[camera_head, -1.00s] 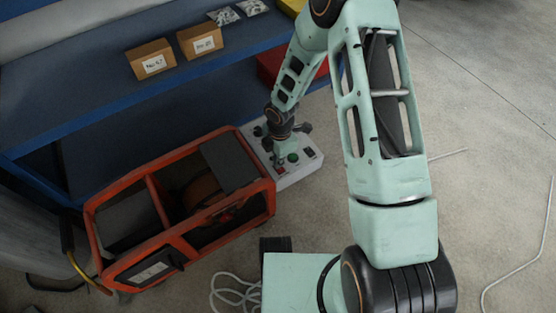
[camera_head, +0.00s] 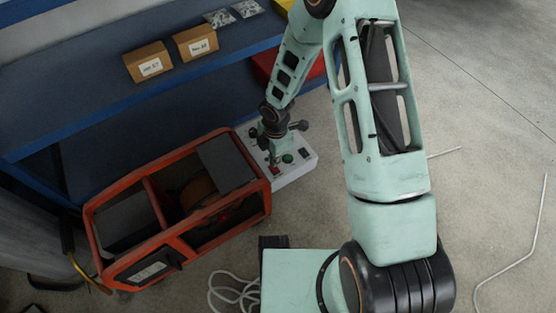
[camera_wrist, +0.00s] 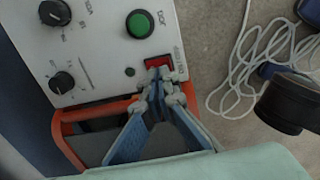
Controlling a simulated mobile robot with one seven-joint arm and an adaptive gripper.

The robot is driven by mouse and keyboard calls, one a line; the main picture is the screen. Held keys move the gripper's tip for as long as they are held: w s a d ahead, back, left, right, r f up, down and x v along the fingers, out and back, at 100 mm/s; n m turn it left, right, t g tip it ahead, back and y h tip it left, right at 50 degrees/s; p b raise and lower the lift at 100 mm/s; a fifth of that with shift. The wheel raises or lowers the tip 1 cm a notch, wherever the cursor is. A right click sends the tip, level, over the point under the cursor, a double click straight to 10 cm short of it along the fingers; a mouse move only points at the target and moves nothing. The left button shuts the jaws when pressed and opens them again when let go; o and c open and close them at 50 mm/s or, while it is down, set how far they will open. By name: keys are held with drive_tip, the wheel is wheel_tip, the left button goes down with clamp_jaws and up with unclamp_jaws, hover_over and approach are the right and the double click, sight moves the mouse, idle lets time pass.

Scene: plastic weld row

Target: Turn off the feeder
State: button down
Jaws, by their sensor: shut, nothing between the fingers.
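The feeder is an orange-framed machine (camera_head: 178,245) with a white control panel (camera_head: 297,172) at its far right end. In the wrist view the panel (camera_wrist: 98,38) carries a green round button (camera_wrist: 140,23), two black knobs (camera_wrist: 55,12) and a red rocker switch (camera_wrist: 157,61). The lettering is too small to read surely. My gripper (camera_wrist: 163,74) is shut and empty, its fingertips over the lower edge of the red switch. They overlap it in the picture; I cannot tell whether they touch. The switch's lower part is hidden.
A blue shelf (camera_head: 100,92) stands behind the panel, with two cardboard boxes (camera_head: 195,44) and small bags on it. A red bin (camera_head: 265,68) is close behind my wrist. Pale cable (camera_wrist: 240,75) lies coiled on the floor. Open floor is at right.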

wheel_tip(320, 180, up, 11)
drive_tip(key=w+p, duration=0.1)
drive_tip(key=p, duration=0.2)
drive_tip(key=shift+a+f, duration=0.15)
drive_tip(key=shift+a, duration=0.15)
